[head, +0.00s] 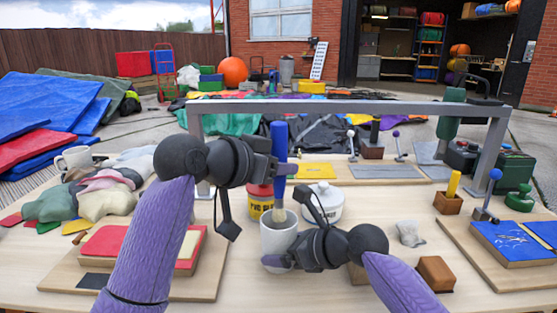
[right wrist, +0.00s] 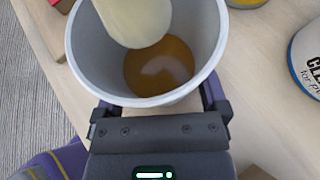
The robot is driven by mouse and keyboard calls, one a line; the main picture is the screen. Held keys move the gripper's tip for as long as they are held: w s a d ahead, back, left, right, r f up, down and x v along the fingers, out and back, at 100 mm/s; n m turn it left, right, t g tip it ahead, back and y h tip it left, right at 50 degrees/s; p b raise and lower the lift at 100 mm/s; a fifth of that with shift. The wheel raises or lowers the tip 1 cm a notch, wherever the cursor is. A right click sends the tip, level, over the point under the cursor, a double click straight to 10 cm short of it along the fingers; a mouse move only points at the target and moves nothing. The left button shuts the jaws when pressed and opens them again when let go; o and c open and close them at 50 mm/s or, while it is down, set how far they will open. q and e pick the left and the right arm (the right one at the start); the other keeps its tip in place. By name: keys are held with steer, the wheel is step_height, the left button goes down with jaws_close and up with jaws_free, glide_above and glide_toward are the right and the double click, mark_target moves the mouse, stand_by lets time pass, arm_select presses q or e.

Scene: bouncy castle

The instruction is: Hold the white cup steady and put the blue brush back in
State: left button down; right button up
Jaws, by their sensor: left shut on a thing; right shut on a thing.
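The white cup (head: 279,240) stands on the table in the middle of the head view. My right gripper (head: 283,262) is shut on it, low on its side. In the right wrist view the cup (right wrist: 82,50) is open toward me, with amber liquid (right wrist: 160,68) at its bottom. My left gripper (head: 281,168) is shut on the blue brush (head: 279,140), which hangs upright, bristles down, over the cup. Its pale bristles (right wrist: 135,18) show at the cup's mouth in the right wrist view. How deep the tip reaches is hard to tell.
A red and yellow pot (head: 260,199) and a white lidded tub (head: 325,203) stand close behind the cup. A grey frame (head: 350,107) spans the table behind. A wooden block (head: 436,273) lies at right, a red pad board (head: 205,262) at left.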

mark_target(276, 192)
arm_select(q)
steer(key=shift+f, duration=0.1)
stand_by(0.3)
steer(key=shift+f, duration=0.65)
steer(key=shift+f, duration=0.15)
steer(key=shift+f, duration=0.6)
steer(key=shift+f, duration=0.2)
steer(key=shift+f, duration=0.7)
steer(key=shift+s+d, duration=0.1)
